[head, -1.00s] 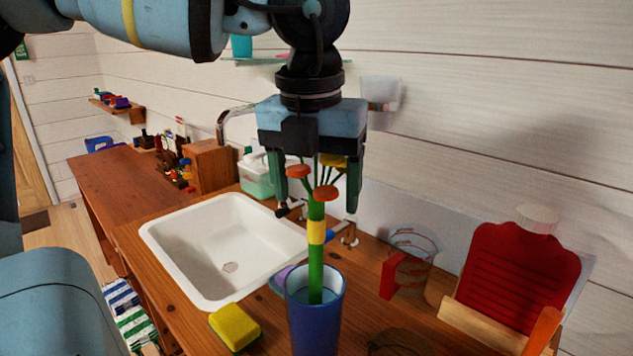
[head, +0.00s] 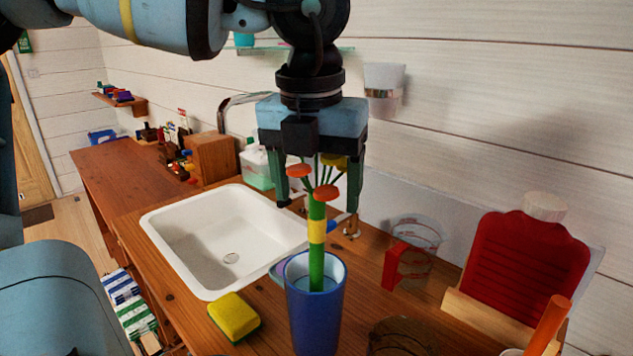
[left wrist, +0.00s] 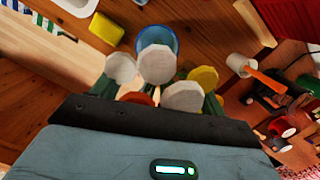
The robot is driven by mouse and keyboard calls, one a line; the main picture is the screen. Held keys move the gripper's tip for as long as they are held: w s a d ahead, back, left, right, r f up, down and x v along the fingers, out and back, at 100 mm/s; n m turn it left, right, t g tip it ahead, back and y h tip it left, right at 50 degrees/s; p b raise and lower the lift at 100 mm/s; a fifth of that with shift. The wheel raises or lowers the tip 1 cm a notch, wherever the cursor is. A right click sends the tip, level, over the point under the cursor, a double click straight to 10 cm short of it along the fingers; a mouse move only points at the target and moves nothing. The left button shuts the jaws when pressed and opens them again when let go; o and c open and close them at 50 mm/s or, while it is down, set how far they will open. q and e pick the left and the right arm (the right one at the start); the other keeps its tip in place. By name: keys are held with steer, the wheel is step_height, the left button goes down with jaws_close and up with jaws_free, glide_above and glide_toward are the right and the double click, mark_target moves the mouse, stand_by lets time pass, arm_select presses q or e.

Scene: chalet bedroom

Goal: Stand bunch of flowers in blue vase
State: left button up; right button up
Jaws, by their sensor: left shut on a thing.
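The bunch of flowers (head: 317,228) has a thick green stem with a yellow band and orange and yellow heads. My left gripper (head: 318,195) is shut on it near the top, above the blue vase (head: 315,318). The bunch is upright, and its lower end passes into the vase's mouth and out of sight behind the front rim. The vase stands upright on the wooden counter. In the left wrist view, white, yellow and orange heads (left wrist: 157,64) show between the gripper's fingers, with the vase rim (left wrist: 172,36) beyond them. My right gripper is not in view.
A yellow sponge (head: 233,316) lies left of the vase, in front of the white sink (head: 205,262). A clear measuring jug (head: 422,240) with a red handle and a red board (head: 525,265) stand to the right. A faucet (head: 228,110) rises behind the sink.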

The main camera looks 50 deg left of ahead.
arm_select(q)
steer(key=o, duration=1.1)
steer(key=shift+c, duration=0.2)
steer(key=shift+o, duration=0.2)
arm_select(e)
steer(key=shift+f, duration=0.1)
arm_select(q)
steer(key=shift+s+d+r+p, duration=0.15)
steer(key=shift+r+p, duration=0.8)
steer(key=shift+r, duration=0.7)
steer(key=shift+s+d+r+p, duration=0.1)
steer(key=shift+s+r+p, duration=0.1)
steer(key=shift+r+p, duration=1.15)
steer(key=shift+s+d+r+p, duration=0.15)
steer(key=shift+r+p, duration=0.45)
steer(key=shift+r, duration=1.4)
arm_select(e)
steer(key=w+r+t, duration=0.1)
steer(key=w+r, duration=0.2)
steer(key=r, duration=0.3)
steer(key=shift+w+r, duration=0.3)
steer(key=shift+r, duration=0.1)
arm_select(q)
steer(key=shift+a, duration=0.1)
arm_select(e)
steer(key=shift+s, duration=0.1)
